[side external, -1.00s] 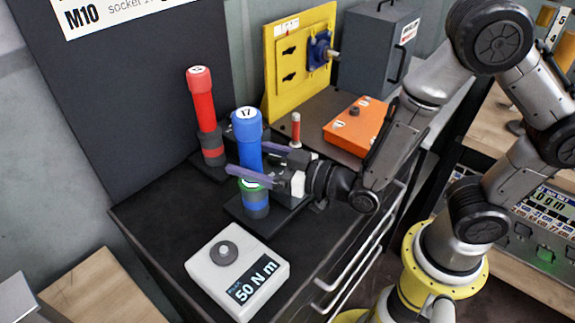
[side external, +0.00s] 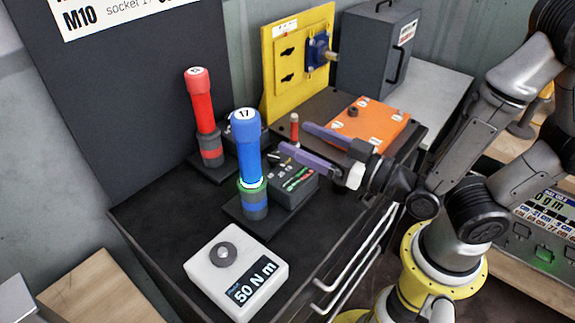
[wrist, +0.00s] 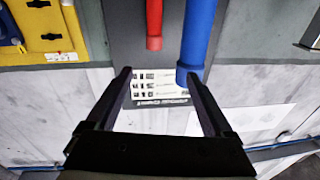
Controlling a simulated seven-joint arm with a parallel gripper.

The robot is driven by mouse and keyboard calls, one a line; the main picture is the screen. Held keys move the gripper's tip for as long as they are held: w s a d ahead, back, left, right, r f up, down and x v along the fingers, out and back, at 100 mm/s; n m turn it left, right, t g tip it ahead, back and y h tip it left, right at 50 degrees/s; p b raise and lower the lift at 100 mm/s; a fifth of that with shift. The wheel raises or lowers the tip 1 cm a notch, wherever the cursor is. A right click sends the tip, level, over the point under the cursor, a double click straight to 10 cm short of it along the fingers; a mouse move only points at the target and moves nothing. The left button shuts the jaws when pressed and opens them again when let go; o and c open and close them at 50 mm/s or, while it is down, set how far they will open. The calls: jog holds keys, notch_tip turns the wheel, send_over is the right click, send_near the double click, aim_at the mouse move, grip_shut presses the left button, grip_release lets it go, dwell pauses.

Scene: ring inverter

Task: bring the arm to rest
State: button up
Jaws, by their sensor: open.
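My gripper (side external: 305,142) is open and empty in the side external view, with its two purple-grey fingers pointing left. It is to the right of the blue tool marked 17 (side external: 246,145) and apart from it. The blue tool stands upright in a dark holder with a lit green ring. In the wrist view my gripper (wrist: 160,93) has its fingers wide apart with nothing between them. The blue tool (wrist: 197,38) and the red tool (wrist: 154,22) show beyond the fingertips.
The red tool (side external: 201,103) stands at the back left. A white box reading 50 N m (side external: 237,272) is in front. A dark box with indicator lights (side external: 297,182), an orange plate (side external: 368,126), a yellow panel (side external: 290,92) and a grey cabinet (side external: 366,52) are near the arm.

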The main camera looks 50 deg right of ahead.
jog(key=w+d+r+m+h, duration=0.2)
jog(key=w+d+r+m, duration=0.15)
jog(key=r, duration=0.45)
jog(key=s+d+n+g, duration=0.2)
jog(key=s+d+g, duration=0.2)
jog(key=s+g, duration=0.2)
jog(key=shift+s+r+g+y, duration=0.2)
jog(key=shift+r+g+y, duration=0.1)
jog(key=s+f+g, duration=0.2)
jog(key=s, duration=0.1)
jog(key=s+f+g, duration=0.2)
jog(key=s, duration=0.1)
jog(key=s+d+f+n+g, duration=0.1)
jog(key=s+f+g, duration=0.1)
jog(key=s, duration=0.2)
jog(key=shift+s+f, duration=0.1)
jog(key=shift+f, duration=0.05)
jog(key=shift+c, duration=1.1)
jog(key=shift+s+m+g, duration=0.25)
jog(key=shift+g, duration=0.05)
jog(key=w+r+m, duration=0.1)
jog(key=w+r, duration=0.3)
jog(key=r, duration=0.1)
jog(key=g, duration=0.5)
send_over(274, 157)
notch_tip(274, 157, down, 5)
jog(key=shift+m, duration=0.3)
notch_tip(274, 157, down, 13)
jog(key=shift+w+f, duration=0.1)
